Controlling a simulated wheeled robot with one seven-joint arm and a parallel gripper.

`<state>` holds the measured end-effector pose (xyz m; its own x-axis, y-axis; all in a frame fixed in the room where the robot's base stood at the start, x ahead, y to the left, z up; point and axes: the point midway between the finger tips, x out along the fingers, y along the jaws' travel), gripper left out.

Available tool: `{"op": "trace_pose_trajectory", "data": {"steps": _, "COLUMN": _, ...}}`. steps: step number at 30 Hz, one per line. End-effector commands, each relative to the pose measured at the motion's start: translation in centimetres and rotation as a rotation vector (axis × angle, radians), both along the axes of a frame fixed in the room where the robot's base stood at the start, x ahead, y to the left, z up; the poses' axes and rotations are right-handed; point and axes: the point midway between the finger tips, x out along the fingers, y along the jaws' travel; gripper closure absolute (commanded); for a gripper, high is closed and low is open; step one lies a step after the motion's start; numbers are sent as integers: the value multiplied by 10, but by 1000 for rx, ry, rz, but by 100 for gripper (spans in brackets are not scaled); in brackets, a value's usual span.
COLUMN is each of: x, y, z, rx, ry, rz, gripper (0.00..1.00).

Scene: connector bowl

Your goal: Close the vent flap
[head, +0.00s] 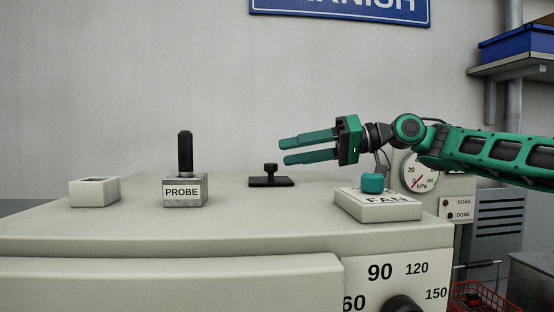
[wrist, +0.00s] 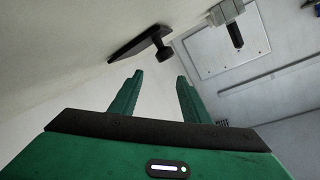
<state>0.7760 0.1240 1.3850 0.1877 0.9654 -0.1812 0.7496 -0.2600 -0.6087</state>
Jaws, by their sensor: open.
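A flat black plate with a short round knob (head: 270,175) sits on top of the pale cabinet and looks like the vent flap. It also shows in the wrist view as a dark plate (wrist: 138,43) with its knob nearer the fingers. I cannot tell how far it is open or whether a gap lies under it. My green gripper (head: 285,152) is open and empty, above and slightly right of the plate, its fingers pointing left. In the wrist view my two fingertips (wrist: 160,77) are apart, with the knob beyond them and nothing between them.
A PROBE block (head: 185,191) with an upright black handle stands left of the plate. A hollow pale box (head: 94,192) is farther left. A FAN block (head: 377,206) with a teal knob stands right, below my arm. A gauge (head: 420,171) is behind it.

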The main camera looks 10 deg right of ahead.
Motion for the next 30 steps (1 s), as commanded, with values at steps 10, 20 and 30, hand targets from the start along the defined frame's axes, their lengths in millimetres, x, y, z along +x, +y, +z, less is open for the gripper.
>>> {"op": "trace_pose_trajectory", "data": {"steps": 10, "x": -7, "y": -44, "z": 7, "rx": 0, "ry": 1, "rz": -1, "gripper": 57}}
{"op": "trace_pose_trajectory", "data": {"steps": 20, "x": -8, "y": -47, "z": 8, "rx": -1, "ry": 1, "rz": 0, "gripper": 57}}
{"op": "trace_pose_trajectory", "data": {"steps": 30, "x": 10, "y": -73, "z": 2, "rx": -4, "ry": 2, "rz": -52, "gripper": 57}}
